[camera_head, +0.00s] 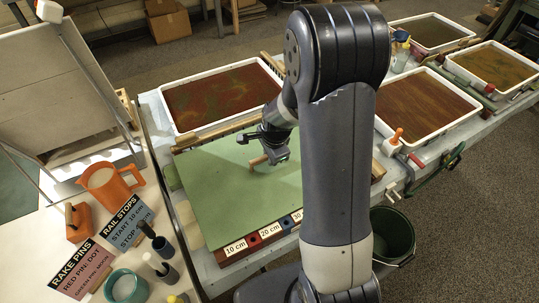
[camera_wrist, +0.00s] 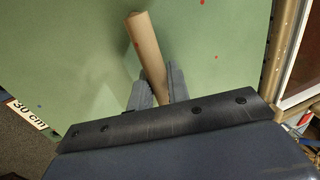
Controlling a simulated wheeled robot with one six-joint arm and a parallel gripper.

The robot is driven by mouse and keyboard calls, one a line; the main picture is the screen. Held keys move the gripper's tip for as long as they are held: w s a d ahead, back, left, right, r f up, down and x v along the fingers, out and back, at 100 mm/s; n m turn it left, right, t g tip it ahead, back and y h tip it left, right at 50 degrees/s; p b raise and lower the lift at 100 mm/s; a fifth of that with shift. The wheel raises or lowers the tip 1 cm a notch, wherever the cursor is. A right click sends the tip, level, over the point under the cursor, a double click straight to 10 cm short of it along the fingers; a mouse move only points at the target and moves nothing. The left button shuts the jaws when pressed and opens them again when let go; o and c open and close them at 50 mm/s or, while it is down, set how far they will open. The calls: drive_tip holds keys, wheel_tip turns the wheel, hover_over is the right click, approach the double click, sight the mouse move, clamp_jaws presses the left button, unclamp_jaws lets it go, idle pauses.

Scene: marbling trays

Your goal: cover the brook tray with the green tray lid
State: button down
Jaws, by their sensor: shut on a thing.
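The green tray lid (camera_head: 215,190) is a large flat green panel with a wooden bar handle (camera_head: 257,161). It lies over the near left end of the long table, above the distance labels. Whether it rests on a tray or hangs just above one cannot be told. My gripper (camera_head: 275,153) is shut on the handle, which also shows between the fingers in the wrist view (camera_wrist: 147,45). No visible name marks the brook tray; whatever is under the lid is hidden.
A marbled tray (camera_head: 168,113) stands behind the lid. More trays (camera_head: 440,129) stand to the right, beyond my arm. Labels reading 10 cm (camera_head: 236,248) and 20 cm (camera_head: 271,233) line the front edge. An orange jug (camera_head: 108,188) and signs stand at left; a dark bucket (camera_head: 393,238) is on the floor.

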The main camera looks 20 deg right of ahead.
drive_tip(key=c, duration=1.3)
unclamp_jaws()
drive_tip(key=shift+o, duration=0.2)
drive_tip(key=v, duration=1)
drive_tip(key=shift+r, duration=0.4)
drive_tip(key=shift+s+d, duration=0.1)
drive_tip(key=shift+s, duration=0.05)
drive_tip(key=x, duration=1.1)
drive_tip(key=shift+r+p, duration=0.5)
drive_tip(key=shift+r, duration=0.15)
drive_tip(key=shift+f, duration=0.1)
